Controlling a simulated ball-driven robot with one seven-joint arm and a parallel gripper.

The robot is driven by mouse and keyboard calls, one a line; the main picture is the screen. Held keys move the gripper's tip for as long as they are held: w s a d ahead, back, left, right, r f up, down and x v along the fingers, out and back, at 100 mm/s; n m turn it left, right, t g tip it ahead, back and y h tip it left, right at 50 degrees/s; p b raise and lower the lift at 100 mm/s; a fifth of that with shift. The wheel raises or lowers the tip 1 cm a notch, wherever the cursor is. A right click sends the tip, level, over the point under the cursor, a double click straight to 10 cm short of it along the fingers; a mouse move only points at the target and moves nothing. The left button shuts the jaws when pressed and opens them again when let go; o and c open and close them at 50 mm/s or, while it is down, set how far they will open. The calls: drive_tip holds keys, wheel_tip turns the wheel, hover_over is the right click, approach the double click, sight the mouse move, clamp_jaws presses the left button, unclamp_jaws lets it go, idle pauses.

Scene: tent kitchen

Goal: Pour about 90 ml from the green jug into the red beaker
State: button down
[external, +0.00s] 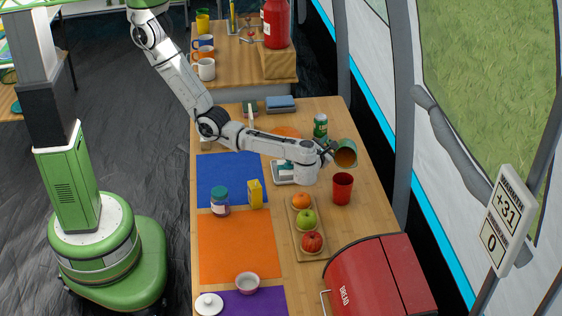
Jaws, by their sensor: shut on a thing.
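The green jug (349,145) is tilted, its mouth turned toward the camera with brown contents showing inside. My gripper (329,152) is shut on the jug from its left side and holds it above the table. The red beaker (342,190) stands upright on the table, just below the jug in the picture and apart from it. I cannot make out any stream between them, nor the level inside the beaker. The fingers' contact with the jug is small and partly hidden.
A green can (320,126) stands behind my gripper. A scale (283,174) lies under my arm. A wooden tray (309,248) with fruit is left of and in front of the beaker. A red bread box (380,280) fills the front right corner.

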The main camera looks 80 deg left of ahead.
drive_tip(key=shift+s+d+r+n+y+b, duration=0.15)
drive_tip(key=shift+d+r+n+y+b, duration=0.25)
drive_tip(key=shift+y+b, duration=0.75)
drive_tip(key=shift+d+r+t, duration=0.1)
drive_tip(key=shift+r+t, duration=0.15)
drive_tip(key=shift+t, duration=0.05)
drive_tip(key=shift+s+d+r+y+b, duration=0.25)
drive_tip(key=shift+d+y+b, duration=0.15)
drive_tip(key=shift+d, duration=0.1)
idle(1.2)
drive_tip(key=a+h+p, duration=0.1)
drive_tip(key=p, duration=0.1)
drive_tip(key=a+f+g+h+p, duration=0.1)
drive_tip(key=p, duration=0.2)
drive_tip(key=a+f+h+p, duration=0.1)
drive_tip(key=h+p, duration=0.1)
drive_tip(key=shift+w+n+g, duration=0.3)
drive_tip(key=shift+g, duration=0.1)
drive_tip(key=shift+f, duration=0.15)
